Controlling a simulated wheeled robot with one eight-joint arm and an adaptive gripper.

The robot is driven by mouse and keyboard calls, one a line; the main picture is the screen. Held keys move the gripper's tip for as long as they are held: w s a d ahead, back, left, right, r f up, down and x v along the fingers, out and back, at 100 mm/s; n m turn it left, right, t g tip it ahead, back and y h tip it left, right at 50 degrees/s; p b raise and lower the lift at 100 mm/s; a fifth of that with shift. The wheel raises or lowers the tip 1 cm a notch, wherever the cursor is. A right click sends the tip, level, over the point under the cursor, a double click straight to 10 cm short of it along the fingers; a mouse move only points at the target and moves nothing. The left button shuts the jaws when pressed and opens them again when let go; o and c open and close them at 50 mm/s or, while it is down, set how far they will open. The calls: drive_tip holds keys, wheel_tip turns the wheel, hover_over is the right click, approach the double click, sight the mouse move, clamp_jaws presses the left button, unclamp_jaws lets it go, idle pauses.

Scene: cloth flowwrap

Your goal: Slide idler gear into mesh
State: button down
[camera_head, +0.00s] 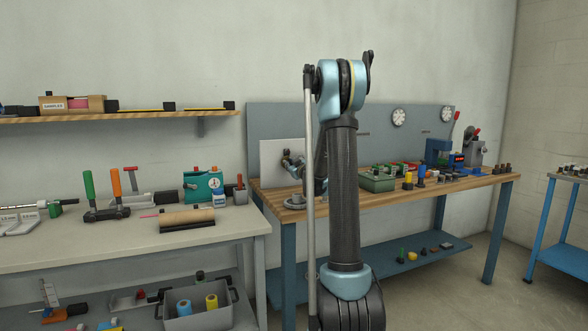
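My arm stands in the middle of the view and hides part of this bench end. The dark end of my arm, with my gripper (291,160), shows just left of the arm column, above the round parts and before the panel. Its fingers are too small and partly hidden to read.
The workbench (480,182) also carries a green box (377,183), several coloured-handled tools and a blue machine (438,150) to the right. A pale table (130,240) with tools stands at left, a blue-legged table (560,225) at right. Floor between the right tables is clear.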

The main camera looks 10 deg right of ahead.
drive_tip(key=shift+w+d, duration=0.1)
drive_tip(key=shift+d, duration=0.3)
drive_tip(key=c, duration=1.5)
unclamp_jaws()
drive_tip(key=shift+d, duration=0.2)
drive_tip(key=shift+a, duration=0.1)
drive_tip(key=shift+a, duration=0.1)
drive_tip(key=shift+v, duration=3.95)
drive_tip(key=shift+f, duration=0.1)
